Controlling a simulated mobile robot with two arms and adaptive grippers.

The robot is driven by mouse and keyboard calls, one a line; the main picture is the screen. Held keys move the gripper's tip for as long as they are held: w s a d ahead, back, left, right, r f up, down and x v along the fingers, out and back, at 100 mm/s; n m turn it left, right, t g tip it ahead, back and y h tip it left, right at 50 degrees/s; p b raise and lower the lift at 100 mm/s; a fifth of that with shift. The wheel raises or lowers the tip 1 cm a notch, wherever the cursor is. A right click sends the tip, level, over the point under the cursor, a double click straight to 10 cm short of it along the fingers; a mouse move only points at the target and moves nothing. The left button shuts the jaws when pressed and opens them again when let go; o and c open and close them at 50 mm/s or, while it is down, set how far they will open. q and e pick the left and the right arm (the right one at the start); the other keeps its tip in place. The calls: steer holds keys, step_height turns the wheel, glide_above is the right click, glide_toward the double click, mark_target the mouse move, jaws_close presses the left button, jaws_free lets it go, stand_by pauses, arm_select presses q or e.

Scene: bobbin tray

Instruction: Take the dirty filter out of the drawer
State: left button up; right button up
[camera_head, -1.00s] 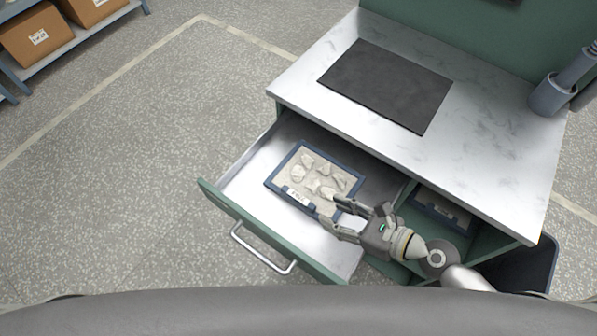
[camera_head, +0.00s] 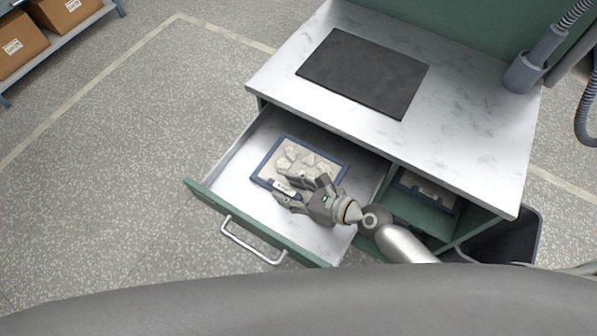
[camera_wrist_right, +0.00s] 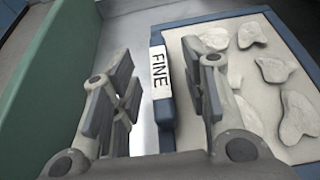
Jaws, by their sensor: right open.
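The dirty filter (camera_head: 262,172) lies flat in the open drawer (camera_head: 231,166). It has a blue frame, a pale panel with several grey-white clumps and a white label. In the right wrist view the filter (camera_wrist_right: 265,72) is close, and its label (camera_wrist_right: 159,72) reads "FINE" on a raised blue tab. My right gripper (camera_head: 280,190) is open over the filter's near edge, by the label. In the wrist view the open fingers (camera_wrist_right: 165,95) stand either side of the tab's near end; I cannot tell whether they touch it. My left gripper is not in view.
The drawer's green front with its metal handle (camera_head: 250,244) is pulled out from the white-topped cabinet. A dark mat (camera_head: 363,72) lies on the worktop. Another framed filter (camera_head: 428,188) sits in a compartment right of the drawer. A dark bin (camera_head: 528,225) stands at the right.

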steer(key=shift+c, duration=0.2)
jaws_close()
steer(key=shift+r, duration=0.15)
